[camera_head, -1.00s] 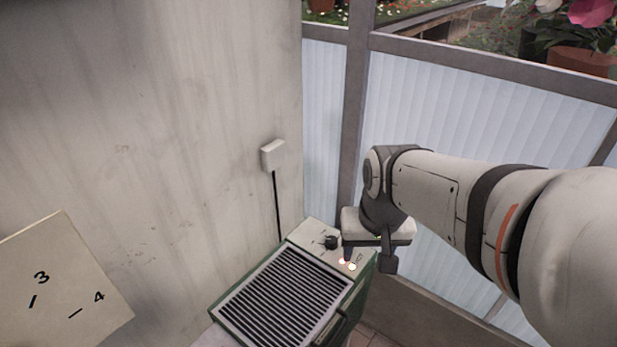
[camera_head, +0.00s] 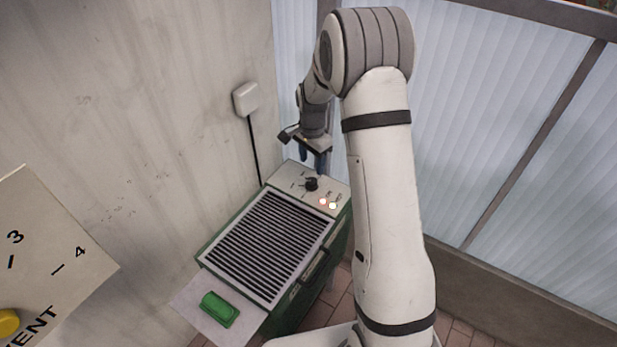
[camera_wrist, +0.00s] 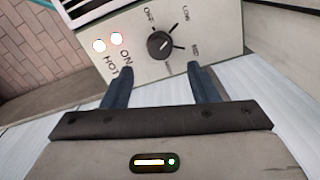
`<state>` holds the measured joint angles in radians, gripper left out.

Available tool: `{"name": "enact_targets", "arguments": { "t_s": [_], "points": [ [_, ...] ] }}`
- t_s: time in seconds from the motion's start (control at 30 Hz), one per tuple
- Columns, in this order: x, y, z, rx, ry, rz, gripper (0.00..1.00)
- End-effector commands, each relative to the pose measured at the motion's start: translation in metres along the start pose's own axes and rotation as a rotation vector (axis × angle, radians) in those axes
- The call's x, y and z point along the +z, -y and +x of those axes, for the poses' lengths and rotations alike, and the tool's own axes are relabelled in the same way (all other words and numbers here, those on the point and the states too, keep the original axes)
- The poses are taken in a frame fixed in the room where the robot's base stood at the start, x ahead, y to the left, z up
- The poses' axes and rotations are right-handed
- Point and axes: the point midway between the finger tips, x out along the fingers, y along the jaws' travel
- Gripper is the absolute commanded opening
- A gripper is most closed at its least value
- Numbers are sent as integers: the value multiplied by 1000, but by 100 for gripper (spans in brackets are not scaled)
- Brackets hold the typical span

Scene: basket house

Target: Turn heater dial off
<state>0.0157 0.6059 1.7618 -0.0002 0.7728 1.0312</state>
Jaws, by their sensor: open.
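The heater (camera_head: 270,240) is a green box with a dark slatted grille, standing by the wall. Its black round dial (camera_head: 312,184) sits on the pale control panel at the far end. In the wrist view the dial (camera_wrist: 160,45) is ringed by OFF, LOW and MED marks; its exact setting is hard to read. Two lamps (camera_wrist: 108,42) marked ON and HOT are lit. My gripper (camera_wrist: 162,78) is open, with its two blue-grey fingers apart just short of the dial and not touching it. In the head view my gripper (camera_head: 314,168) is above the panel's far edge.
A white wall box (camera_head: 246,99) with a black cord is on the wall behind the heater. A green object (camera_head: 219,309) lies on a pale shelf at the heater's near end. A numbered panel with a yellow knob (camera_head: 8,323) is at the left edge.

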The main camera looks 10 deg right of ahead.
Motion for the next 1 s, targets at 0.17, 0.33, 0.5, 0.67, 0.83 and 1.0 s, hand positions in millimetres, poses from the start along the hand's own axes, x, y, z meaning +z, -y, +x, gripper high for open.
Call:
{"name": "enact_targets", "arguments": {
  "t_s": [0.17, 0.33, 0.5, 0.67, 0.83, 1.0],
  "points": [
    [1, -1, 25, 4, 3, 2, 54],
    [1, -1, 53, 5, 3, 0, 54],
    [1, 0, 70, 3, 2, -1, 54],
    [1, 0, 74, 0, 0, -1, 54],
    [1, 0, 74, 0, 0, -1, 54],
    [1, 0, 74, 1, 0, -2, 41]
  ]
}}
